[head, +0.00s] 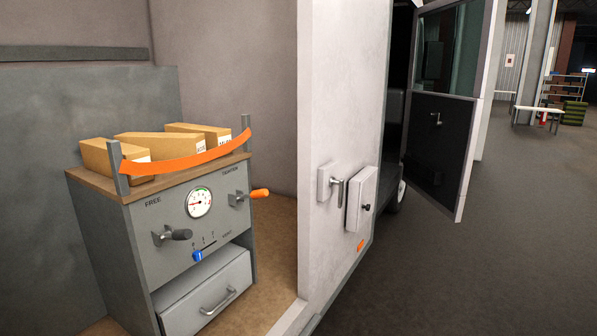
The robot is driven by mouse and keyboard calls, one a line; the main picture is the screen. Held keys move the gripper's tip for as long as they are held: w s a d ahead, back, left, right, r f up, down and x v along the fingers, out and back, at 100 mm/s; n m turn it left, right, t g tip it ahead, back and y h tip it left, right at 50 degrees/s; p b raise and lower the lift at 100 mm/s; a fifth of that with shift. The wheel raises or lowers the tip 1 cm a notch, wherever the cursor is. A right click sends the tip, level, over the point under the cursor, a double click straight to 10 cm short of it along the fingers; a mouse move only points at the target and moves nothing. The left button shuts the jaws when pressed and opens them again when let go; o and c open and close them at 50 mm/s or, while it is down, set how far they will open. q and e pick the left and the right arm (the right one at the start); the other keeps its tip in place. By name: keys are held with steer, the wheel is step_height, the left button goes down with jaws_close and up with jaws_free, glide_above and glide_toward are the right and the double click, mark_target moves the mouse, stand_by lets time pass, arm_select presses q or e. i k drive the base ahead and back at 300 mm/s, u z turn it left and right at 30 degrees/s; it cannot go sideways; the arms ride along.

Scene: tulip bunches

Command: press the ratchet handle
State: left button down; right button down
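A grey cabinet (142,232) with a wooden top stands in the van's load space. On its front panel a lever with an orange grip (260,193) sticks out at the right, under lettering that seems to read TIGHTEN. A lever with a dark grip (181,235) sticks out lower left, below the word FREE. No label names either one as the ratchet handle. A round dial gauge (199,202) sits between them, its needle pointing left. A sagging orange strap (174,164) spans two grey posts before several cardboard boxes (150,146). Neither gripper is in view.
Below the gauge is a blue knob (198,256) on a marked scale. A drawer (207,292) with a bar handle is under it, closed or nearly so. The white van wall (335,110) with a latch handle (338,193) and small box (361,199) stands right of the cabinet.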

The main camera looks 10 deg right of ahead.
mark_target(256, 194)
steer(key=u, duration=0.3)
steer(key=i, duration=1)
steer(key=u, duration=0.7)
